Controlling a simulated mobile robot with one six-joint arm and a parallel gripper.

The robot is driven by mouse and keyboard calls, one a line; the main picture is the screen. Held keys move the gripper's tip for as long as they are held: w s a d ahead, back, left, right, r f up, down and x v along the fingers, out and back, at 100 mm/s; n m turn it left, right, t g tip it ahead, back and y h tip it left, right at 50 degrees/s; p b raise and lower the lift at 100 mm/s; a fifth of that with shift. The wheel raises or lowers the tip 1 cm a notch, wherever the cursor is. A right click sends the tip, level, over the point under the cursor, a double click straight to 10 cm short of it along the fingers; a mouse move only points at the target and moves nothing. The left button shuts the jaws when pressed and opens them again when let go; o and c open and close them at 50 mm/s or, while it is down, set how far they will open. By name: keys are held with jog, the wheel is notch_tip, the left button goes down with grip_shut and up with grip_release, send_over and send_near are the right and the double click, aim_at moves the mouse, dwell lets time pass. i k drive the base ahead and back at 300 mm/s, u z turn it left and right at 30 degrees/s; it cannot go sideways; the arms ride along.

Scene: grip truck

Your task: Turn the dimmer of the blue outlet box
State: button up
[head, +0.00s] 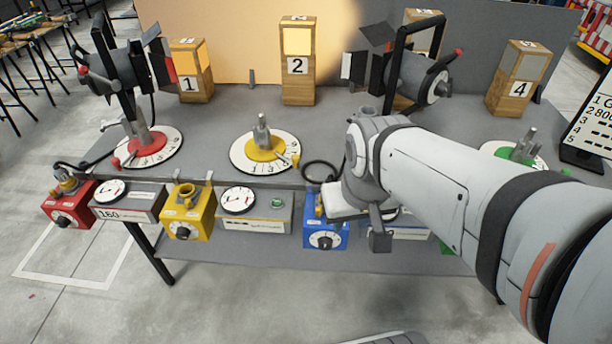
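The blue outlet box (312,233) hangs at the front edge of the table, right of centre. Its dimmer (324,241) is a dark round knob on the front face, with a pale scale around it. My arm comes in from the right, and its end hides part of the box's upper right area. A dark part of my gripper (379,238) points down just right of the blue box, apart from the dimmer in the picture. Its fingertips are not clear, so I cannot tell whether it is open or shut.
A red box (68,207) and a yellow box (187,213) hang further left, with meters (240,200) between. The table (215,118) carries lamps (118,72), dial discs (255,152) and numbered wooden blocks (298,62). A green box is mostly hidden behind my arm. The floor in front looks mostly clear.

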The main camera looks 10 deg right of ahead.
aim_at(324, 242)
jog(key=k, duration=0.9)
jog(key=z, duration=0.55)
jog(key=i, duration=0.35)
jog(key=z, duration=0.4)
